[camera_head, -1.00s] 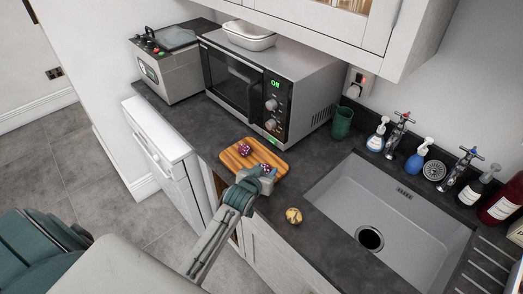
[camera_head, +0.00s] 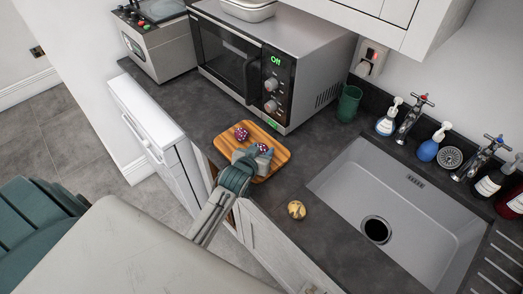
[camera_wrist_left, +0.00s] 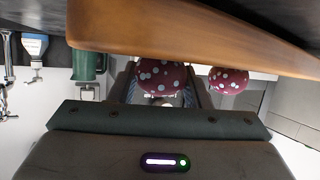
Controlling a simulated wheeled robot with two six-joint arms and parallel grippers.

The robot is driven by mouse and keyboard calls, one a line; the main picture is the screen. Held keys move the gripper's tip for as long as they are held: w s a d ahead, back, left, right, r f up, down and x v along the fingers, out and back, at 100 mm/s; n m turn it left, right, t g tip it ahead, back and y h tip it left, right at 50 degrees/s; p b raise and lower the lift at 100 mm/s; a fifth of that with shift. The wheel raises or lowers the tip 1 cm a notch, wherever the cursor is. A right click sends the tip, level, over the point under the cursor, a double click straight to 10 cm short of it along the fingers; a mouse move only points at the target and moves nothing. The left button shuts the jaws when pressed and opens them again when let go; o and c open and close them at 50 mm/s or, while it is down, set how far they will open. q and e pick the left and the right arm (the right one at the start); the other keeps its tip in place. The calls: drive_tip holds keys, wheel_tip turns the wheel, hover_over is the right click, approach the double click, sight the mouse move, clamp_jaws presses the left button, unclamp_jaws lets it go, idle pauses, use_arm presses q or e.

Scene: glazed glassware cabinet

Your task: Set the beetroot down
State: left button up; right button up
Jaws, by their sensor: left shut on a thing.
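My left gripper (camera_head: 258,153) is over the right part of a wooden board (camera_head: 228,147) on the dark counter. It is shut on a dark red, pale-spotted round thing, which I take as the beetroot (camera_wrist_left: 160,78). In the wrist view it sits between the two fingers, close to the board's edge; I cannot tell whether it touches the board. A second, similar spotted round thing (camera_head: 241,133) is on the board to the left of the gripper and also shows in the wrist view (camera_wrist_left: 228,80). My right gripper is not in view.
A microwave (camera_head: 230,59) stands behind the board and a green cup (camera_head: 348,103) to its right. A small yellowish round thing (camera_head: 297,209) lies on the counter near the sink (camera_head: 400,190). Bottles and taps line the sink's back. The board's front left is bare.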

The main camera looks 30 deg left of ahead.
use_arm(q)
drive_tip(key=shift+s, duration=0.15)
drive_tip(key=shift+s+d, duration=0.15)
drive_tip(key=o, duration=0.9)
drive_tip(key=shift+o, duration=0.5)
drive_tip(key=shift+f, duration=0.1)
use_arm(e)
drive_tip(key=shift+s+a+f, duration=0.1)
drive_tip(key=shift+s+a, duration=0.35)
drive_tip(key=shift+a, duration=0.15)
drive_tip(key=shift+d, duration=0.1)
